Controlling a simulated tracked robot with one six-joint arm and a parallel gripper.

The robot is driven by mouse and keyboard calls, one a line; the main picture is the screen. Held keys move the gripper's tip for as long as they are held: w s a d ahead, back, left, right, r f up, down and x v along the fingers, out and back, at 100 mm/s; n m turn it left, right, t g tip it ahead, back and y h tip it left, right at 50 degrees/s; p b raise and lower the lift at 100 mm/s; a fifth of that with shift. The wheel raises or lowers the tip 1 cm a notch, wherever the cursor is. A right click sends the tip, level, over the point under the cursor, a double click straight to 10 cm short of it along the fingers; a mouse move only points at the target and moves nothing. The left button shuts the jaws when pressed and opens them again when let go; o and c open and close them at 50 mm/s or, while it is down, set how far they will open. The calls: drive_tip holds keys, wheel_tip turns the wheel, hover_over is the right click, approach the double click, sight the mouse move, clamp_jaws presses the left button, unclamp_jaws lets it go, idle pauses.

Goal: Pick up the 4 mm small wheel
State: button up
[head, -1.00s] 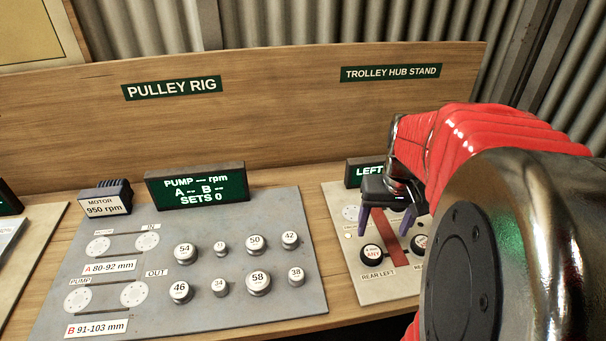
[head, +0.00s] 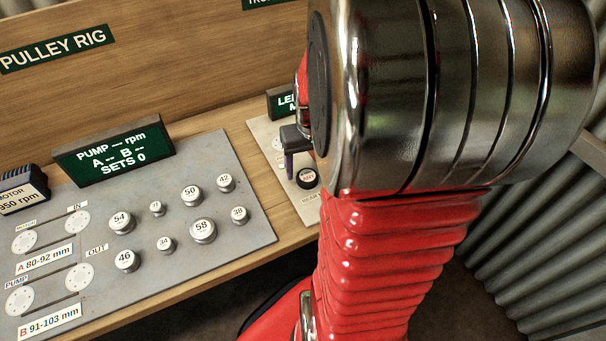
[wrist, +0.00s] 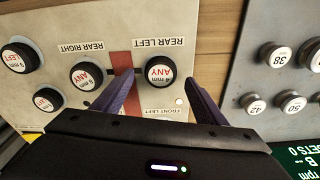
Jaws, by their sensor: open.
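In the wrist view, which shows the stand upside down, a black wheel with a white "mm ANY" face (wrist: 158,71) sits at the REAR LEFT label. Another ANY wheel (wrist: 88,75) sits by REAR RIGHT, and a smaller wheel (wrist: 48,100) and a larger LEFT wheel (wrist: 18,57) lie further left. The millimetre figures are too small for me to read surely, so I cannot tell which is 4 mm. My gripper (wrist: 159,77) is open and empty, its purple fingers either side of the rear-left wheel in the picture. Contact is not clear. In the head view, my arm hides most of the stand.
The grey pulley board (head: 240,235) with several numbered metal pulleys stands left of the hub stand (head: 262,132), with a strip of wooden bench between them. A green display (head: 282,103) stands behind the stand. The pump display (head: 115,150) stands behind the pulley board.

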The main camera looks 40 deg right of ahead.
sight(307, 175)
drive_tip(key=shift+w+f, duration=0.15)
drive_tip(key=shift+f, duration=1.4)
drive_tip(key=shift+c, duration=0.6)
drive_tip(key=c, duration=1)
wheel_tip(307, 175, up, 10)
drive_tip(key=shift+r, duration=0.1)
